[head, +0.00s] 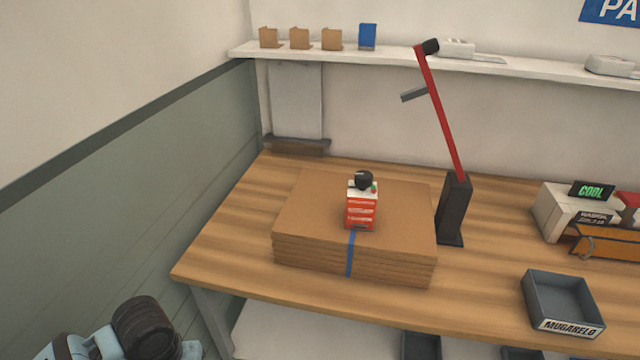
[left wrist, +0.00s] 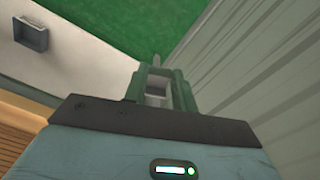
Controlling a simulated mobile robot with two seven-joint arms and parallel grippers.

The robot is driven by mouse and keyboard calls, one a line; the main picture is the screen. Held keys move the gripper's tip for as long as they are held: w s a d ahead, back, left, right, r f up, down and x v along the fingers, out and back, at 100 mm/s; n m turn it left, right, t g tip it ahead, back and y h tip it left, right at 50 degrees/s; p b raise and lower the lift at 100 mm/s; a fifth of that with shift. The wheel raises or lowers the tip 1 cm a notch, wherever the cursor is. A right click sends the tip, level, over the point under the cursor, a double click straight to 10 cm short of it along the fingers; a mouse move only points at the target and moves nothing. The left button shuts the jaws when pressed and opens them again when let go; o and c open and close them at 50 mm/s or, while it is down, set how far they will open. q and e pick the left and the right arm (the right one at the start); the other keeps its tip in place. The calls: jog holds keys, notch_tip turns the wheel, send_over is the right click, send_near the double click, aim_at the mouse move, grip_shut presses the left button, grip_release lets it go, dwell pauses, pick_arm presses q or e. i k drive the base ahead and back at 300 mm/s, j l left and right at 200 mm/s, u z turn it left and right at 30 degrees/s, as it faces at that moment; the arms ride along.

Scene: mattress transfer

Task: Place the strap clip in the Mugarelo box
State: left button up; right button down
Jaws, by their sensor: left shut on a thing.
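The Mugarelo box (head: 566,327) is an open dark grey tray with a white "MUGARELO" label, on the right front of the wooden table in the head view. It looks empty. In the left wrist view my left gripper (left wrist: 158,82) has green fingers shut on a small grey piece (left wrist: 156,61), of which only a thin tip shows. It may be the strap clip, but it is too small to be sure. The gripper is over the green floor beside the wall, far left of the box. My right gripper is in neither view.
A cardboard stack (head: 300,225) with a blue strap bears a red-and-white box (head: 361,212). A red-armed stand (head: 453,210) rises behind the stack's right side. A printer-like machine (head: 560,210) stands at right. Under the table, a white shelf (head: 290,335) holds grey trays.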

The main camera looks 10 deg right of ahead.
aim_at(551, 307)
jog(key=k+l, duration=0.1)
jog(key=l, duration=0.5)
jog(key=k+l, duration=0.1)
jog(key=l, duration=1.05)
jog(key=k+l, duration=0.15)
jog(key=l, duration=0.4)
jog(key=k+l, duration=0.1)
jog(key=l, duration=0.5)
jog(key=k+l, duration=0.1)
jog(key=l, duration=0.45)
jog(key=k+l, duration=0.1)
jog(key=l, duration=0.5)
